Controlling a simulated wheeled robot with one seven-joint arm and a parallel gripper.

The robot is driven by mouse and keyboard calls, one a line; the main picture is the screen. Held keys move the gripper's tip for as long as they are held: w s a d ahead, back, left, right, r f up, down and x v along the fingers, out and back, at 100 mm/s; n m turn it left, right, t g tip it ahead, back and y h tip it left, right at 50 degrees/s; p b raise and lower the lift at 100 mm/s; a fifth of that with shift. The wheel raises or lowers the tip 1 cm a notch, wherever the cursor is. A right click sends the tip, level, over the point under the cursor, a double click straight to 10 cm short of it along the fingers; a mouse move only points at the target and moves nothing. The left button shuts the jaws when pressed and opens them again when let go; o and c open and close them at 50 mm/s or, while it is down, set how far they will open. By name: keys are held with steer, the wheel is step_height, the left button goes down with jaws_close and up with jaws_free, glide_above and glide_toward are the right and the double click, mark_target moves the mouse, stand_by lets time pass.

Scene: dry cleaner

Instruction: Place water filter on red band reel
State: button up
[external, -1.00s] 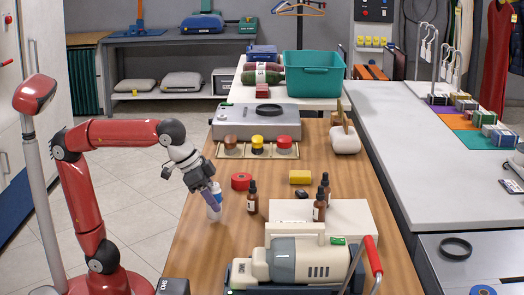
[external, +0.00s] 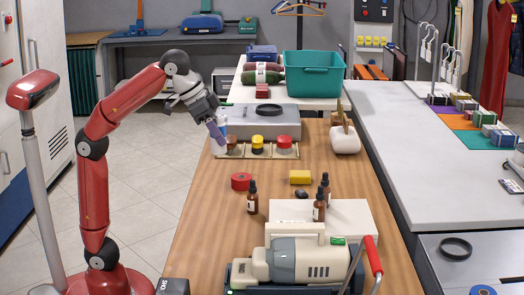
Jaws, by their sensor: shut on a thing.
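The red band reel (external: 241,181) lies flat on the wooden table, left of the yellow block. My gripper (external: 217,134) is raised at the left end of the three-part tray, tilted down to the right. It is shut on a small white and blue cylinder, apparently the water filter (external: 222,121), which is partly hidden by the purple fingers. The filter appears over the tray's left end, beyond the red band reel in the picture. Whether it touches the tray or the brown-topped item there, I cannot tell.
The tray (external: 257,155) holds yellow- and red-topped items. Behind it is a grey metal box (external: 284,122). A yellow block (external: 300,177), dark bottles (external: 252,197) and a beige machine (external: 300,262) stand nearby. The table's left front is clear.

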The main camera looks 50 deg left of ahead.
steer(key=w+a+f+n+t+y+b, duration=0.1)
steer(key=w+a+f+n+b, duration=0.3)
steer(key=w, duration=0.4)
steer(key=w+a+f+n+y+b, duration=0.1)
steer(key=w+a+f+n+y, duration=0.15)
steer(key=w+a, duration=0.45)
steer(key=b, duration=0.5)
glide_above(242, 176)
steer(key=shift+h, duration=0.25)
steer(key=shift+s+f, duration=0.15)
steer(key=shift+f, duration=4.3)
steer(key=o, duration=1)
steer(key=shift+f, duration=0.15)
